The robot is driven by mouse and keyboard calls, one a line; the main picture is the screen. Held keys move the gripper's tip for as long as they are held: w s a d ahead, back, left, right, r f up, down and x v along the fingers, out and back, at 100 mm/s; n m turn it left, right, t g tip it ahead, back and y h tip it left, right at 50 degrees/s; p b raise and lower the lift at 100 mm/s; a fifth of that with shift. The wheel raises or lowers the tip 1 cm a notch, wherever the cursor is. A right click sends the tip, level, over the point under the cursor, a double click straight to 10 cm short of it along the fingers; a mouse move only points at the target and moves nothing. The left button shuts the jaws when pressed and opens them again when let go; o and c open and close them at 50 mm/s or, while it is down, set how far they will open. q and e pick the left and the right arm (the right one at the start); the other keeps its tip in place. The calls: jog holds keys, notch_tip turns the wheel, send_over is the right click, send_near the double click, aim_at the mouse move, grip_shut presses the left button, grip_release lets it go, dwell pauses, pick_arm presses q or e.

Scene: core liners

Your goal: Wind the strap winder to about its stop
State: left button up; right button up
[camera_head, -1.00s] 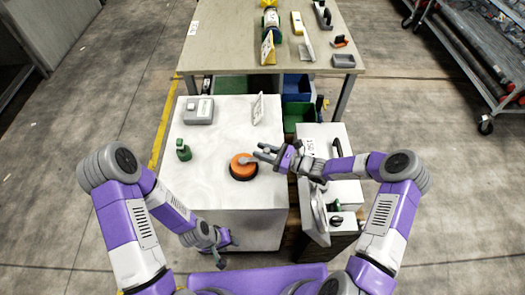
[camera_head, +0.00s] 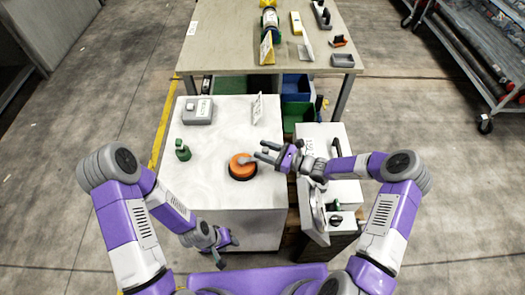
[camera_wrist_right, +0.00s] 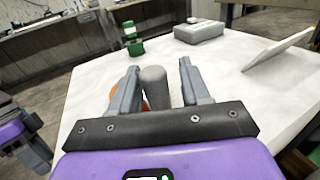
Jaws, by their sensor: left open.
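The strap winder (camera_head: 240,172) is an orange disc on a dark base, on the white bench top near its right front. In the right wrist view a bit of its orange (camera_wrist_right: 115,95) shows behind the left finger. My right gripper (camera_head: 259,149) is just above and right of the winder, its fingers apart. In the right wrist view a grey upright handle (camera_wrist_right: 155,88) stands between the open fingers, closer to the left one; contact cannot be told. My left gripper (camera_head: 233,241) is open and empty, low in front of the bench.
On the white bench top (camera_head: 215,130) stand a green bottle-like item (camera_head: 183,150), a grey box (camera_head: 198,110) and a white upright card (camera_head: 258,108). A lower cabinet with drawers (camera_head: 318,133) is on the right. A wooden table (camera_head: 225,45) stands behind.

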jog(key=shift+o, duration=0.2)
jog(key=shift+s+a, duration=0.1)
jog(key=shift+a, duration=0.25)
jog(key=shift+p+v, duration=0.5)
jog(key=shift+v, duration=3.3)
